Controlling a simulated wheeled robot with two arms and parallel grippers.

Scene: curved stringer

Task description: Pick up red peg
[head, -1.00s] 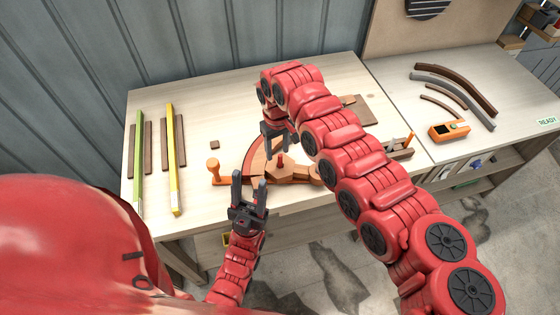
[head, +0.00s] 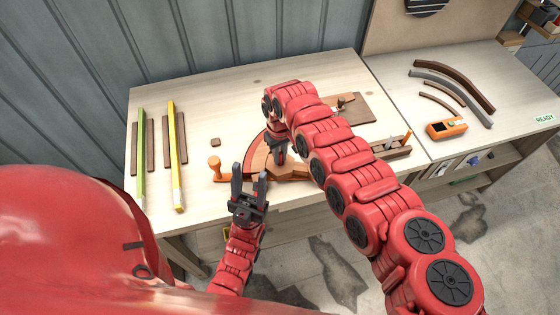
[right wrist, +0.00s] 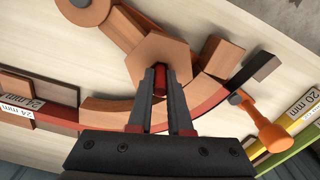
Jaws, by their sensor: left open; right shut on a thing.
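The red peg (right wrist: 159,80) stands at a wooden hexagonal block (right wrist: 160,52) in the right wrist view. My right gripper (right wrist: 158,76) has its two fingers closed on either side of the peg. In the head view my right gripper (head: 279,157) reaches down over the block, and the peg is hidden there. I cannot tell whether the peg is lifted at all.
A curved wooden piece with a red strip (right wrist: 205,115) lies around the block. An orange clamp (head: 214,166) stands left of it. Green (head: 140,160) and yellow (head: 174,150) bars lie at left. An orange tool (head: 447,129) and curved strips (head: 455,85) lie at right. The table's back left is clear.

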